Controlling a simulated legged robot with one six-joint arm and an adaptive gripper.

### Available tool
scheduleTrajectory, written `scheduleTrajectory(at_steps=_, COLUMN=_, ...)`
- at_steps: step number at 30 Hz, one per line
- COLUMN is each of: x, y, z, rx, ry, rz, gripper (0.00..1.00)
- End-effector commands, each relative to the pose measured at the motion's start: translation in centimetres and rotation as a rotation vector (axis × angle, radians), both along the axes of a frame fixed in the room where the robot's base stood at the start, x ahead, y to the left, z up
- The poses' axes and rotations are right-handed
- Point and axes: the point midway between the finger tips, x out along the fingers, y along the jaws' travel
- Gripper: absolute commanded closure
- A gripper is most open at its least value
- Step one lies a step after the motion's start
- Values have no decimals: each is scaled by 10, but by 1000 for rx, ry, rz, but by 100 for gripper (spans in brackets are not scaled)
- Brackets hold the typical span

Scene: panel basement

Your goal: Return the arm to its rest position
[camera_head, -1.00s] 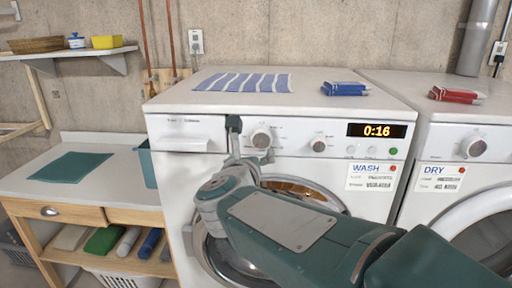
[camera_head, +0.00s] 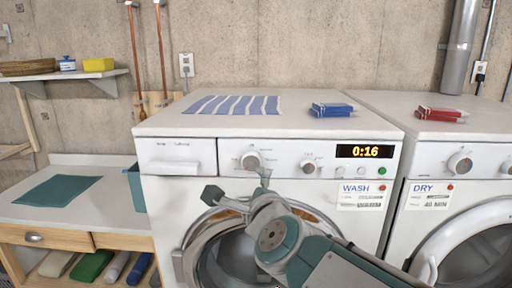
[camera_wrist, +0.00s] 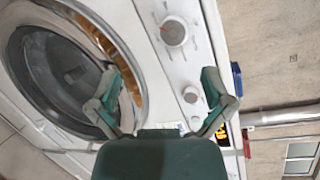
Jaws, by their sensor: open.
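My green and grey arm is folded in front of the washer (camera_head: 160,215) in the head view. My gripper (camera_head: 236,183) is in front of the washer's upper front, between the knobs and the round door (camera_head: 225,262). In the wrist view my gripper (camera_wrist: 165,82) has its two fingers spread apart with nothing between them. The washer front, its door and its knobs show beyond the fingers. The washer display (camera_head: 364,151) reads 0:16. The lower part of the door is partly hidden by my arm.
A dryer (camera_head: 430,150) stands to the right. A striped cloth (camera_head: 235,105) and blue boxes (camera_head: 332,110) lie on the washer; red boxes (camera_head: 440,114) lie on the dryer. A counter (camera_head: 120,214) with a teal mat (camera_head: 58,190) is at the left, below a wall shelf (camera_head: 100,75).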

Motion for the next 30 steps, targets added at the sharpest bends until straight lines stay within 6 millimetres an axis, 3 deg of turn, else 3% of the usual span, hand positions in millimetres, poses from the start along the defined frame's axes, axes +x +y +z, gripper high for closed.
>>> scheduleTrajectory(at_steps=8, x=-66, y=-52, z=-65, rx=-841, ry=46, rz=357, gripper=0)
scheduleTrajectory(at_steps=15, x=-145, y=-124, z=-138, rx=-1461, ry=226, rz=732, gripper=0)
scheduleTrajectory(at_steps=21, x=-189, y=-162, z=-166, rx=-1678, ry=349, rz=949, gripper=0)
scheduleTrajectory(at_steps=30, x=-193, y=-165, z=-169, rx=-1698, ry=363, rz=978, gripper=0)
